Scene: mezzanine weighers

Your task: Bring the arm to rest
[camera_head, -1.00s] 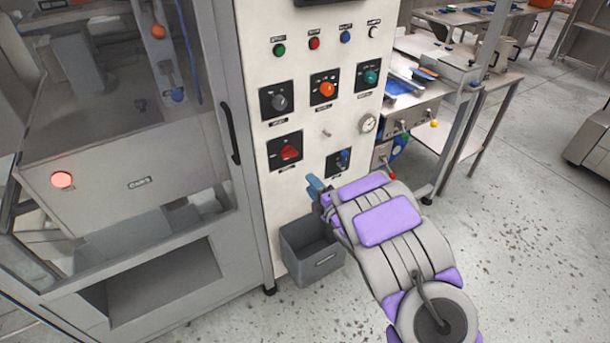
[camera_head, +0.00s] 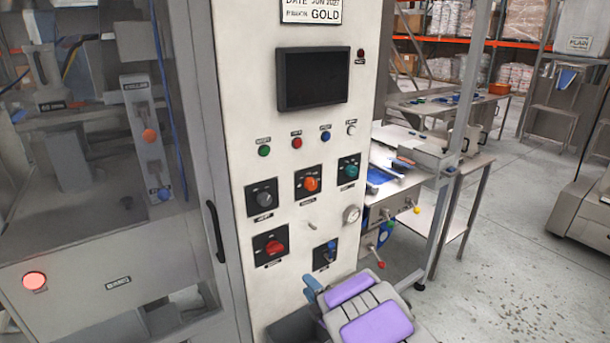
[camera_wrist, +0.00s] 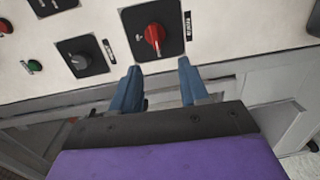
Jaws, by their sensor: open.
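My arm, with purple and grey covers, reaches in from the bottom of the head view. That red knob (camera_head: 273,247) is at the panel's lower left in the head view.
A glazed machine door with a dark handle (camera_head: 215,231) is left of the panel. A steel workbench (camera_head: 445,160) stands at right.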

